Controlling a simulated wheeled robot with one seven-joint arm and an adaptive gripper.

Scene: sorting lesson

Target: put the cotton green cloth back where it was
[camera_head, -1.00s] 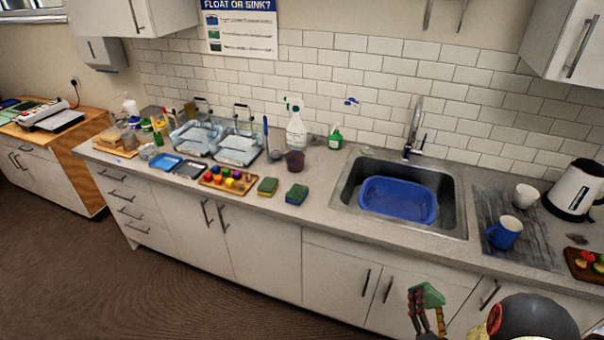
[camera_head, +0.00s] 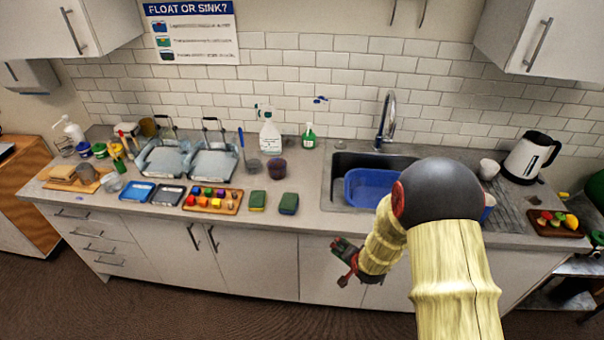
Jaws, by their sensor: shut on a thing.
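My gripper (camera_head: 347,264) is low in front of the white cabinet doors, below the counter edge and left of the sink. It is shut on a small dark green thing (camera_head: 342,249), which I take for the green cloth. Little of the cloth shows, and its folds cannot be made out. My arm crosses the right half of the view and hides part of the sink and the counter there.
On the counter (camera_head: 318,222) stand a tray of coloured blocks (camera_head: 232,207), two sponges (camera_head: 258,201), clear tubs (camera_head: 213,160), a spray bottle (camera_head: 270,137) and a blue basin (camera_head: 362,184) in the sink. A kettle (camera_head: 527,158) and a fruit board (camera_head: 567,232) are at right. Bare counter lies left of the sink.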

